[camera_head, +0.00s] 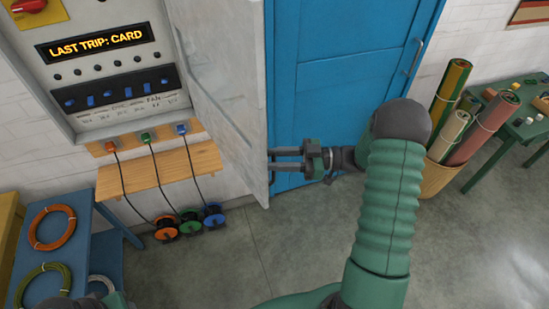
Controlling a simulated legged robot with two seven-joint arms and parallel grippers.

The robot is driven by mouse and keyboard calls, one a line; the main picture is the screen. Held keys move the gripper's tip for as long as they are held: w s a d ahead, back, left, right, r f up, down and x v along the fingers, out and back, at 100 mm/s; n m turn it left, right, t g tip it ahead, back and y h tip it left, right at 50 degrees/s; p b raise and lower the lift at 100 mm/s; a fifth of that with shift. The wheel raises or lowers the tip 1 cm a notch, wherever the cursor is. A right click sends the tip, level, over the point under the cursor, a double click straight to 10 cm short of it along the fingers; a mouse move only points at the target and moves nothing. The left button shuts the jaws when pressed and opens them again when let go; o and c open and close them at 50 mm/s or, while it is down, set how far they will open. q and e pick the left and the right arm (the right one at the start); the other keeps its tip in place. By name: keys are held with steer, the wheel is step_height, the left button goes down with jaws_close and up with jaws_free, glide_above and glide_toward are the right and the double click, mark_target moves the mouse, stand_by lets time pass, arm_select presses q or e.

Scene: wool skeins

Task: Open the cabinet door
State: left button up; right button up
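The cabinet (70,90) is on the wall at the upper left. Its pale grey door (232,85) stands wide open, swung out from the right side of the cabinet, so the panel inside shows. My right gripper (272,159) is at the door's free edge, low on its right side. Its two fingers point left with a gap between them. The fingertips meet the door's edge in the picture; I cannot tell whether they touch it. My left gripper is not in view; only a bit of my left arm shows at the bottom left.
A wooden shelf (160,178) below the cabinet carries cords to several reels (190,222). A blue bench (85,240) with coils stands at the left. A blue door (340,80) is behind my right arm, and a basket (437,180) of rolls stands right.

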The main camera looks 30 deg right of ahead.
steer(key=shift+s, duration=0.1)
steer(key=b+v, duration=0.5)
steer(key=v, duration=1.1)
steer(key=shift+s+d, duration=0.15)
steer(key=shift+d, duration=0.25)
steer(key=shift+a+f, duration=0.1)
steer(key=shift+a, duration=0.05)
